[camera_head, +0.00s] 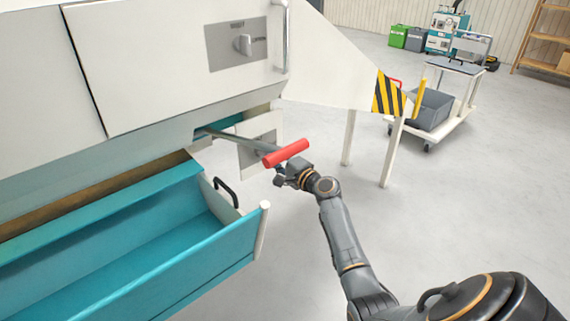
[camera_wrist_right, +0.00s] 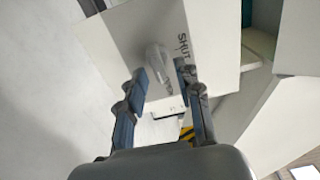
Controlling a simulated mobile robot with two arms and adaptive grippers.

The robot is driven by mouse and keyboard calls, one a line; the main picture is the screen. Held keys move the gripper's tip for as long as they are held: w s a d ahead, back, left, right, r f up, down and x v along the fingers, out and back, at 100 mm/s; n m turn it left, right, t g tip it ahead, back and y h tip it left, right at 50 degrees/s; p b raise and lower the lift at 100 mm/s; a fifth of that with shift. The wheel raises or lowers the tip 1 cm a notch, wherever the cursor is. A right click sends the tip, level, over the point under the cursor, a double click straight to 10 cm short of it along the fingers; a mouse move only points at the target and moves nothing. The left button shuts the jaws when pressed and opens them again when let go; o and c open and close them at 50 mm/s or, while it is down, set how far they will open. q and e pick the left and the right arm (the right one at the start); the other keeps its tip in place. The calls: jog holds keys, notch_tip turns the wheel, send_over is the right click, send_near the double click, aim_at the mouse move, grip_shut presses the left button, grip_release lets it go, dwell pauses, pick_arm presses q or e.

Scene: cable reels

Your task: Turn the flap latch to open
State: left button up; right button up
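A pale plate (camera_head: 252,158) lies under the machine body, partly hidden by a red-handled lever. In the right wrist view this plate (camera_wrist_right: 120,38) reads "SHUT" and carries a light grey knob-like latch (camera_wrist_right: 157,58). My right gripper (camera_head: 281,178) is just below the red handle in the head view, its fingers mostly hidden. In the right wrist view my right gripper (camera_wrist_right: 161,73) has its two fingers spread, with the latch between and just beyond the tips. I cannot tell whether they touch it. My left gripper is not in view.
The lever's red handle (camera_head: 286,153) sticks out close to my right gripper. An open teal drawer (camera_head: 190,260) is at the lower left. A striped guard (camera_head: 388,93) and a cart (camera_head: 440,110) stand right. Floor right is free.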

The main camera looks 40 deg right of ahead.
jog(key=s+d, duration=0.1)
jog(key=s, duration=0.9)
jog(key=shift+s, duration=0.25)
